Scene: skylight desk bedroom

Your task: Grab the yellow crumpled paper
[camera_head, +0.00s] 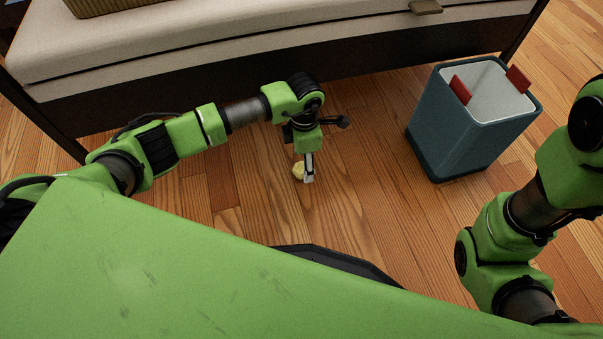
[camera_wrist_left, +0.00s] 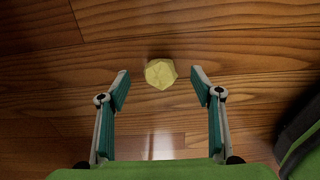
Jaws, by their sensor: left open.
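The yellow crumpled paper (camera_head: 298,171) lies on the wooden floor in front of the bed or bench. In the left wrist view the paper (camera_wrist_left: 160,73) is a pale yellow faceted ball, level with the fingertips and centred between them. My left gripper (camera_head: 308,178) points down close to the paper and partly hides it in the head view. In the left wrist view the left gripper (camera_wrist_left: 160,88) is open, with a clear gap on both sides of the paper. My right arm shows at the right edge of the head view, but its gripper is out of the picture.
A blue-grey bin (camera_head: 455,135) with a white inside and red tabs stands on the floor to the right. A dark-framed bed or bench with a pale cushion (camera_head: 220,45) runs along the back. The floor (camera_head: 365,205) around the paper is clear.

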